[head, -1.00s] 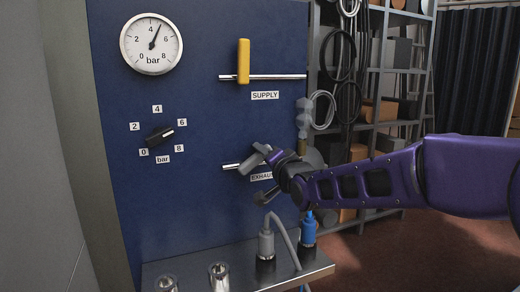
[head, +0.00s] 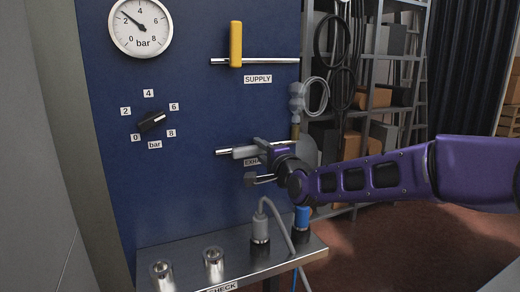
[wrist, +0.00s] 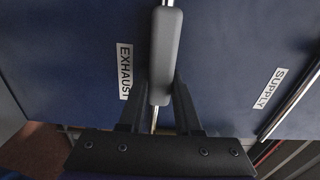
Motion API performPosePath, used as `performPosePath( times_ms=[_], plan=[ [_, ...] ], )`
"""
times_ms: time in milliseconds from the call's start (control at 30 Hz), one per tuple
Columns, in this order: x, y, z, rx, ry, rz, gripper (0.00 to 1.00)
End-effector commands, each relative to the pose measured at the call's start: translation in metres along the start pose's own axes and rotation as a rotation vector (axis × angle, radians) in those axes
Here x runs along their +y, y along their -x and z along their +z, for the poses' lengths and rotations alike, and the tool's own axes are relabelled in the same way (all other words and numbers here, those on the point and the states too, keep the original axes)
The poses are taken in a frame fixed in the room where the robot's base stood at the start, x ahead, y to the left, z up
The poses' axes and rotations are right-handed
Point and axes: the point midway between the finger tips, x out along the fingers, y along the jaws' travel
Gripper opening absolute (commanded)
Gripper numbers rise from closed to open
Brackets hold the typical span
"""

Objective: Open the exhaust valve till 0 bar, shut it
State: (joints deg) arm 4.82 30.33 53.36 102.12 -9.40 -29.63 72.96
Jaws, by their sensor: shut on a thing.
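The grey exhaust valve handle (head: 246,152) lies about in line with its short pipe, above the partly hidden EXHAUST label (head: 251,162). In the wrist view the handle (wrist: 166,50) runs along the pipe, with a finger on each side of its lower end. My gripper (head: 268,151) is shut on this handle; it also shows in the wrist view (wrist: 162,92). The round pressure gauge (head: 141,27) has its needle pointing up-left, close to 2 bar. My gripper hides part of the valve in the head view.
The yellow supply handle (head: 236,44) stands upright across its pipe (head: 275,61). A black selector knob (head: 152,122) points toward 6. Below is a metal shelf (head: 185,257) with fittings and a grey hose plug (head: 260,231), close under my arm.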

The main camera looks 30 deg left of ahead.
Motion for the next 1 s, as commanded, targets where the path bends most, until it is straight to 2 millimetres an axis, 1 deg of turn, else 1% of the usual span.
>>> performPosePath(
  times_ms=[367, 400, 533, 567, 867, 1000],
  plan=[
    [-0.001, 0.0, 0.001, -0.001, -0.004, -0.002, 0.0],
    [-0.001, 0.0, 0.001, -0.001, -0.004, -0.002, 0.36],
    [-0.001, 0.0, 0.001, -0.001, -0.004, -0.001, 0.59],
    [0.0, 0.0, 0.001, -0.001, -0.003, -0.001, 0.62],
    [0.0, 0.001, 0.0, 0.0, -0.003, 0.0, 0.62],
    [-0.001, 0.011, -0.001, 0.002, -0.002, 0.0, 0.62]
  ],
)
